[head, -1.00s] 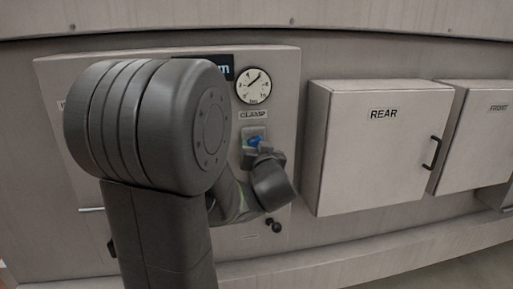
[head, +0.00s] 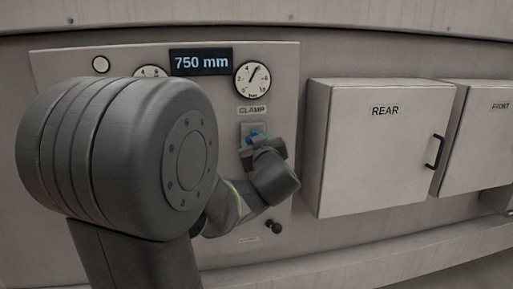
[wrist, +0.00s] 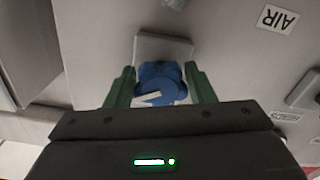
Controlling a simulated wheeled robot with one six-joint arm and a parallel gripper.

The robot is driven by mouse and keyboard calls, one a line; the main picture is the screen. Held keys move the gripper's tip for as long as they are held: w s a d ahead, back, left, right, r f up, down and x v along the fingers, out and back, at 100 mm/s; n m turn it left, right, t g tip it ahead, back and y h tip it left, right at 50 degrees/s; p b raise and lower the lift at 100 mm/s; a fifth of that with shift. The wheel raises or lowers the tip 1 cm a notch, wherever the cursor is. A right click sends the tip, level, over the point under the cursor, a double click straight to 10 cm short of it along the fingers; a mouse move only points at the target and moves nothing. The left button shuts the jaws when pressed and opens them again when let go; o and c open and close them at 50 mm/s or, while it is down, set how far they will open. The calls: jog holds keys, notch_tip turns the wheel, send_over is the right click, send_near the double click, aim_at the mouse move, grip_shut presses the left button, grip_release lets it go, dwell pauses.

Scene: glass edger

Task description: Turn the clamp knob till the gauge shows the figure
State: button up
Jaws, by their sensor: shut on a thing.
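The blue clamp knob (head: 255,137) sits on a grey plate below the CLAMP label (head: 252,110). My gripper (head: 262,146) is at the knob and partly hides it. In the wrist view the green fingers stand on both sides of the blue knob (wrist: 160,84), shut on it. The knob's white mark runs across its face, tilted slightly. The round white gauge (head: 252,79) above the label has its needle pointing up and a little right. Its small numbers are hard to read. A dark display (head: 201,61) left of it reads 750 mm.
The REAR box (head: 378,150) with a black handle stands out right of the panel, close to my wrist. Another gauge (head: 151,72) is partly hidden by my arm. A small dark knob (head: 274,227) sits below my gripper. The wrist view shows an AIR label (wrist: 278,19).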

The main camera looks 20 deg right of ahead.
jog(key=o, duration=1)
jog(key=v, duration=1.3)
jog(key=shift+s+a, duration=0.15)
jog(key=shift+s, duration=0.2)
jog(key=shift+w, duration=0.15)
jog(key=x, duration=1.3)
jog(key=shift+w, duration=0.25)
jog(key=shift+s, duration=0.1)
